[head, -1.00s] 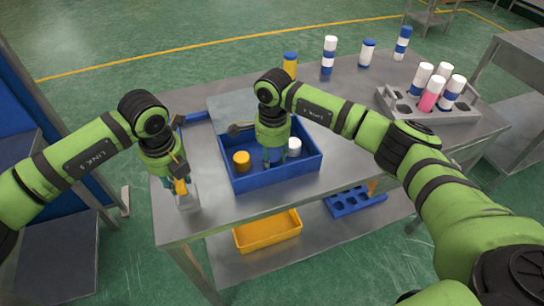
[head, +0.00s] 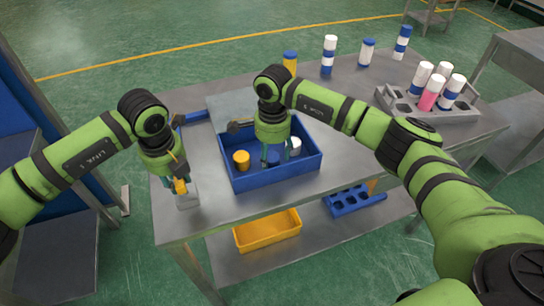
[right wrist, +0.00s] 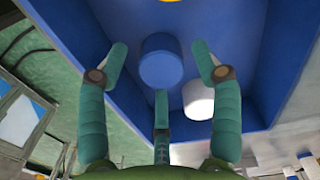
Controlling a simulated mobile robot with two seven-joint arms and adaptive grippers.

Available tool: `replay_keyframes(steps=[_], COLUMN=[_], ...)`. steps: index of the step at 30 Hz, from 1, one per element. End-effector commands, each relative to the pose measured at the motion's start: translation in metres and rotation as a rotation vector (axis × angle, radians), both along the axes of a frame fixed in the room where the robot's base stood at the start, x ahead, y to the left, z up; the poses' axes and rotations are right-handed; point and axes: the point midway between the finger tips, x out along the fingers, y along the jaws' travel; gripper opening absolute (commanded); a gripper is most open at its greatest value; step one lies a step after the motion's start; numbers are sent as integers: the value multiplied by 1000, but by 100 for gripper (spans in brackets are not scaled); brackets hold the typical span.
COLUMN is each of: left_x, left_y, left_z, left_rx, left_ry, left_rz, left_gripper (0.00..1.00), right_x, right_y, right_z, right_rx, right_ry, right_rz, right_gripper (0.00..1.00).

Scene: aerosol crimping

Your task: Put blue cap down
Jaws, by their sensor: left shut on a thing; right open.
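The blue cap (head: 273,157) is in the blue tray, between a yellow cap and a white cap. In the right wrist view the blue cap (right wrist: 161,62) appears to rest on the tray floor between my spread fingers, clear of them. My right gripper (head: 277,152) is open just above it; its fingers also show in the right wrist view (right wrist: 160,75). The can's lower end is partly hidden.
The blue tray (head: 277,183) also holds a yellow cap (head: 241,160) and a white cap (head: 294,145). A grey rack (head: 432,114) with several cans stands at right. More cans stand along the back edge. The table front right of the tray is clear.

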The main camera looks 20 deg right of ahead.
Motion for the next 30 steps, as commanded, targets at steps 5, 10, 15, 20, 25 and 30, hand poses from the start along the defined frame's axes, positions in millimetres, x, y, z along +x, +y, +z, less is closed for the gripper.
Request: replay_keyframes(steps=[5, 10, 15, 20, 25, 30], left_x=[-4, -4, -5, -5, -5, -4], left_y=[1, 1, 1, 1, 1, 1], left_z=[-7, -7, -7, -7, -7, -6], left_rx=[7, 7, 7, 7, 7, 6], left_ry=[16, 16, 16, 16, 16, 14], left_rz=[-2, -2, -2, -2, -2, -2], left_gripper=[0, 0, 0, 0, 0, 59], right_x=[2, 2, 1, 1, 1, 1], right_y=[-1, -2, -2, -2, -2, -2], right_z=[39, 75, 98, 107, 108, 108], right_rx=[-1, -1, -1, -1, -1, -1], right_ry=[-8, -5, -2, -1, 0, -1], right_rz=[1, 0, -1, -1, -1, 0], right_gripper=[65, 65, 65, 65, 65, 65])
